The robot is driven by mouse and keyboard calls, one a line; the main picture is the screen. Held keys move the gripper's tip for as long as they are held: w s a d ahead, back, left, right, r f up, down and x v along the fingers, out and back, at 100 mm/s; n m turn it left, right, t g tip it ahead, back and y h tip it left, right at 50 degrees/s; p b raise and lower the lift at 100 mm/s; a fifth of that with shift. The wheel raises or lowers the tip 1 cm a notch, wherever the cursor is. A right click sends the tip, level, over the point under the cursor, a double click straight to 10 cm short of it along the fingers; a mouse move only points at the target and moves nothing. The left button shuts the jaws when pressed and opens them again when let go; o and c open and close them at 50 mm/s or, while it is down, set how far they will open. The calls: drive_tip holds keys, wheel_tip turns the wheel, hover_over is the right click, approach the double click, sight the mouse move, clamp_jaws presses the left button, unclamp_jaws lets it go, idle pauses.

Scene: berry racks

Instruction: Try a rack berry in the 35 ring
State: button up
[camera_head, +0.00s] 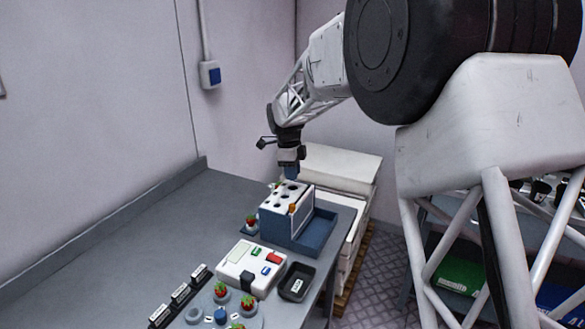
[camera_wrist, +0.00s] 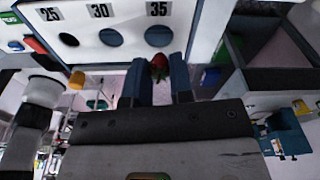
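The white gauge plate (camera_wrist: 183,12) has round holes labelled 25, 30 and 35. The 35 ring (camera_wrist: 158,36) is the right-hand one in the wrist view, and its hole looks empty. A red berry (camera_wrist: 158,64) with some green sits between the blue fingertips of my gripper (camera_wrist: 160,78), just below the 35 ring in that view. The fingers appear closed on it. In the head view my gripper (camera_head: 291,173) points down over the gauge box (camera_head: 287,197); the berry there is largely hidden.
A blue tray (camera_head: 318,232) adjoins the gauge box. Another berry (camera_head: 251,223) stands left of it. In front are a white panel with coloured parts (camera_head: 237,262), a black bin (camera_head: 297,282) and a round rack (camera_head: 205,320) with several berries. The bench's left is clear.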

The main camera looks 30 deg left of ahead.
sight(292, 182)
drive_tip(key=shift+f, duration=1.75)
drive_tip(key=shift+f, duration=0.1)
drive_tip(key=o, duration=0.7)
drive_tip(key=shift+f, duration=0.1)
drive_tip(key=shift+c, duration=0.2)
drive_tip(key=shift+s, duration=0.1)
drive_tip(key=shift+r, duration=3.65)
